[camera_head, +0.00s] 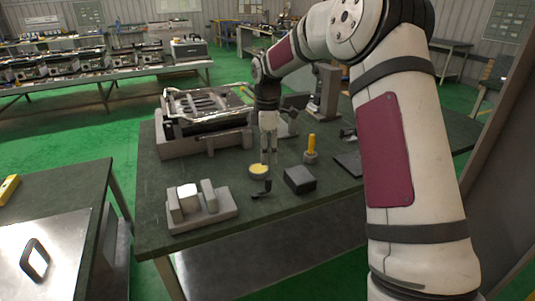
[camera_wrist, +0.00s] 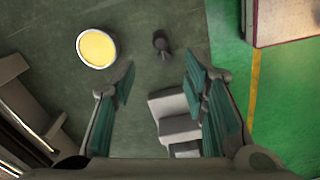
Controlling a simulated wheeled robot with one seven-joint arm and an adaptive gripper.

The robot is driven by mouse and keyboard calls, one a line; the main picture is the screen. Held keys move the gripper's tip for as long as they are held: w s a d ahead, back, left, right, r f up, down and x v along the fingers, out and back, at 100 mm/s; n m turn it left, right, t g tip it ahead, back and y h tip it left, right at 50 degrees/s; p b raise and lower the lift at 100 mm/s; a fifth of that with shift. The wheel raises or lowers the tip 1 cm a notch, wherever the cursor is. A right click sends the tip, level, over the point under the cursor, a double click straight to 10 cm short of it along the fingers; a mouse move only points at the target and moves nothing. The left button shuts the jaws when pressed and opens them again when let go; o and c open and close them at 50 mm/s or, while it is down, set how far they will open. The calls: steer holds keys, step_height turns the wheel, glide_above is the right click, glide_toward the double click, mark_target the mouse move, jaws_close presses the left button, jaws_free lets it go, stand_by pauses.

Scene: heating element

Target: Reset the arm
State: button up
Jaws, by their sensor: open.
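My gripper (camera_head: 268,160) points down above the dark green table (camera_head: 150,190), near a small round dish with a yellow top (camera_head: 259,171). In the wrist view my gripper (camera_wrist: 158,85) has its two fingers spread apart with nothing between them. The yellow-topped dish (camera_wrist: 98,47) lies beyond the left finger there. My white arm with dark red panels reaches over the table from the right of the head view.
A grey metal frame unit (camera_head: 205,120) stands at the back left of the table. A grey block fixture (camera_head: 200,206) is at the front left. A black box (camera_head: 299,180), a small black part (camera_head: 261,190) and a yellow-handled tool (camera_head: 311,148) stand nearby. A side table (camera_head: 60,210) is at left.

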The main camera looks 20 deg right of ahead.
steer(key=s+a+r+m+t+h+p, duration=0.1)
steer(key=s+a+r+m+p, duration=0.2)
steer(key=s+r, duration=0.65)
steer(key=s+a+r+m+t, duration=0.1)
steer(key=s+a+r+m, duration=0.25)
steer(key=s+r, duration=0.6)
steer(key=s+a+f+m+t+y+p, duration=0.1)
steer(key=s+m, duration=0.7)
steer(key=s, duration=1.4)
steer(key=shift+s+a+t+p, duration=0.3)
steer(key=shift+a+t+p, duration=0.25)
steer(key=shift+p, duration=0.25)
